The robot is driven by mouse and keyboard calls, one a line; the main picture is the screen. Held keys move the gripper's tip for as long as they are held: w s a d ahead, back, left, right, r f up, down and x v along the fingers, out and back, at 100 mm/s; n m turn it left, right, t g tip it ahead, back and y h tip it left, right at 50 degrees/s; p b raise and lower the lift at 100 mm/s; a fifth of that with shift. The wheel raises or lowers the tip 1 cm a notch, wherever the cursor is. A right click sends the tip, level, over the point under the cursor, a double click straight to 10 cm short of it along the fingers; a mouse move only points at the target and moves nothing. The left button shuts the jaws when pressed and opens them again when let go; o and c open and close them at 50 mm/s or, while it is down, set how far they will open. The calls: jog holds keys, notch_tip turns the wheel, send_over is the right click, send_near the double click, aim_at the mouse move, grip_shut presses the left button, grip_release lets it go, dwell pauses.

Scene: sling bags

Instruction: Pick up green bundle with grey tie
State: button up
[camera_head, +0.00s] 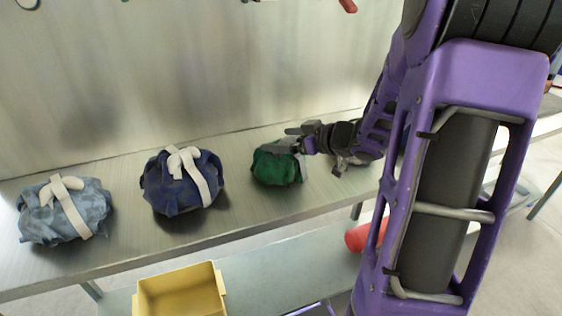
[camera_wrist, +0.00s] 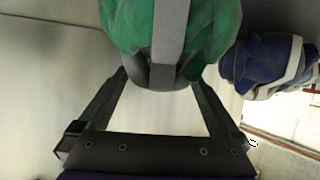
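The green bundle (camera_head: 276,168) sits on the metal shelf, right of the dark blue bundle. In the wrist view the green bundle (camera_wrist: 215,25) fills the top middle, with its grey tie (camera_wrist: 171,30) running down its centre and a darker grey loop at its near end. My gripper (camera_head: 288,139) is at the upper side of the green bundle. In the wrist view my gripper (camera_wrist: 160,84) has its fingers spread, one on each side of the dark loop. The fingertips are partly hidden at the bundle, and I cannot tell whether they touch it.
A dark blue bundle (camera_head: 180,184) and a light blue camouflage bundle (camera_head: 64,211), both with white ties, sit to the left. Another blue bundle with a white tie (camera_wrist: 262,65) is close on the right in the wrist view. A yellow bin (camera_head: 180,292) is below.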

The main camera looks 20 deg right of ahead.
grip_shut()
dwell(0.4)
